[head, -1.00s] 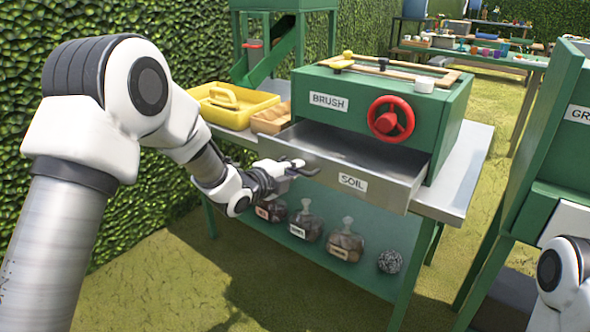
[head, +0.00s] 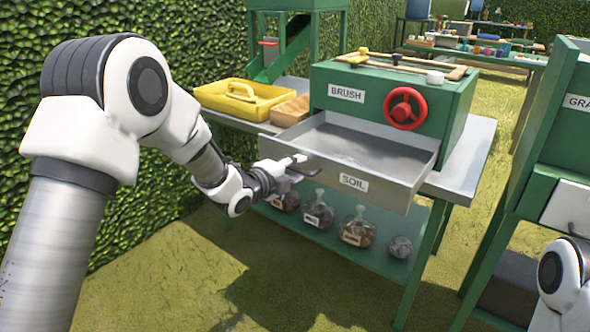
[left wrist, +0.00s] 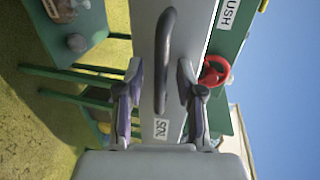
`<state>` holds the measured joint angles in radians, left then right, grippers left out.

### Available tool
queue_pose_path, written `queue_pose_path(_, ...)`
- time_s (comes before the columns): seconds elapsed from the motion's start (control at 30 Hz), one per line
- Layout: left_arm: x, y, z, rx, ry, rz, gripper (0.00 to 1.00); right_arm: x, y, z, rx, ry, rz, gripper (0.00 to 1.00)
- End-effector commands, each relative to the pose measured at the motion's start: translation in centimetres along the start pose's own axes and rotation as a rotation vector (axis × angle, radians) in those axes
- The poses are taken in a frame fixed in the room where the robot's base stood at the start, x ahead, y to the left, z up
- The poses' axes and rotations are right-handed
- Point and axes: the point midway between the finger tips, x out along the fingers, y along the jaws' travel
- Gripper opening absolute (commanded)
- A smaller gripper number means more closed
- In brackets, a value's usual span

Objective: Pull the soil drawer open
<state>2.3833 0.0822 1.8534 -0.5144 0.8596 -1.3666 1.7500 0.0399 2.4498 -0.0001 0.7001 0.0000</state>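The soil drawer (head: 372,190), grey metal with a white SOIL label (head: 354,182), stands pulled well out of the green BRUSH cabinet (head: 456,114). Its inside looks bare. My left gripper (head: 296,170) is at the left part of the drawer front. In the left wrist view, the dark curved drawer handle (left wrist: 165,60) runs between the two fingers of my left gripper (left wrist: 160,78). The fingers stand apart, with gaps on both sides of the handle. My right gripper is not in view; only part of my right arm shows at the lower right.
A red handwheel (head: 405,108) is on the cabinet front. A yellow tray (head: 244,100) and a wooden box (head: 291,110) stand left of it. Several labelled bags (head: 318,214) sit on the lower shelf. Another green cabinet (head: 548,150) stands at the right. Grass in front is clear.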

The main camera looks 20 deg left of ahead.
Motion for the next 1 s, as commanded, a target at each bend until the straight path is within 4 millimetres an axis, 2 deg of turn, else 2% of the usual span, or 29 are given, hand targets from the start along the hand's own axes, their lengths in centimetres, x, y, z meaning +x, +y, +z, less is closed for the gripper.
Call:
queue_pose_path(0.23,-0.1,0.0,0.0,-0.001,0.000,0.000,0.37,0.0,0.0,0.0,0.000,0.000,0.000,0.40)
queue_pose_path(0.33,-1.1,-0.1,0.1,-0.002,-0.002,0.000,0.37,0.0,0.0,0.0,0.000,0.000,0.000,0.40)
queue_pose_path(0.47,-3.7,-0.1,0.1,-0.004,-0.001,-0.001,0.37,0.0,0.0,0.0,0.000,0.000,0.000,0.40)
queue_pose_path(0.7,-9.8,0.0,0.1,-0.006,-0.001,-0.002,0.37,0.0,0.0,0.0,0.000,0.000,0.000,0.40)
queue_pose_path(0.83,-11.6,0.0,0.1,-0.003,-0.001,0.000,0.37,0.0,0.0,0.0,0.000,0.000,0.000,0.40)
queue_pose_path(1.0,-12.1,0.0,0.0,0.001,0.000,0.000,0.37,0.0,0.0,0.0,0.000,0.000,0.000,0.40)
